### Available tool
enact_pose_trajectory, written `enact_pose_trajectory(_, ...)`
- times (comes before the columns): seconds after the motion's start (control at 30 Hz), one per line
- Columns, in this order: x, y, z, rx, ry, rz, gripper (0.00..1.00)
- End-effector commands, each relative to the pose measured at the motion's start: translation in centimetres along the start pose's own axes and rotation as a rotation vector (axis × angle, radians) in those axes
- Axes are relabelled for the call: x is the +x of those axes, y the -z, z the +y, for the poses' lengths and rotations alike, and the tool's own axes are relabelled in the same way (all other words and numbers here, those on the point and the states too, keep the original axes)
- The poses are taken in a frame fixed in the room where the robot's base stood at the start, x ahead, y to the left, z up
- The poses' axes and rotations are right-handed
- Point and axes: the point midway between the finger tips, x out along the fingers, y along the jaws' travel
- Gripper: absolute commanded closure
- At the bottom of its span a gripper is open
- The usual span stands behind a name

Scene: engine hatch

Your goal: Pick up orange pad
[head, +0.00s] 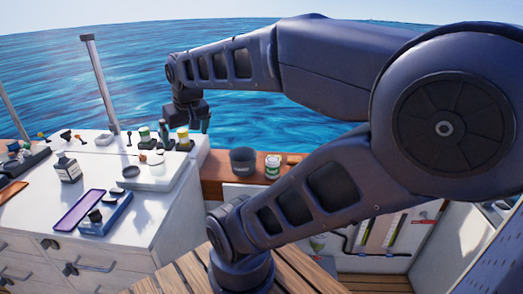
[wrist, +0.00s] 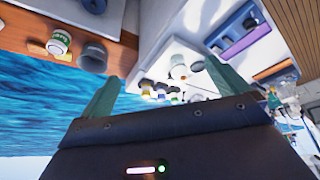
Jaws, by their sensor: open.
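A flat orange pad-like piece (head: 12,190) lies at the far left of the white counter in the head view, cut by the picture edge. An orange strip (wrist: 275,70) shows past the purple tray in the wrist view; it looks like the same piece. My gripper (head: 196,122) is over the far right part of the counter, well to the right of the orange piece. In the wrist view my gripper (wrist: 160,88) has its two green fingers spread apart with nothing held between them.
Small jars (head: 183,138) crowd below my gripper. A dark cup (head: 243,160) and a green-white can (head: 272,166) stand on the wooden ledge. A metal post (head: 100,85) rises behind.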

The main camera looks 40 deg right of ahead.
Motion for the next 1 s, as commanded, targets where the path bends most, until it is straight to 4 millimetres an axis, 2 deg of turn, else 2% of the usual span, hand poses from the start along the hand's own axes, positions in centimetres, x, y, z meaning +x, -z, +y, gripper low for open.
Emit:
enact_pose_trajectory(0.17,1.0,2.5,1.5,0.041,-0.028,-0.007,0.00)
enact_pose_trajectory(0.47,4.4,8.8,6.9,0.144,-0.095,-0.014,0.00)
enact_pose_trajectory(0.7,8.0,12.6,12.8,0.226,-0.141,-0.022,0.00)
enact_pose_trajectory(1.0,13.1,15.5,21.8,0.329,-0.190,-0.030,0.00)
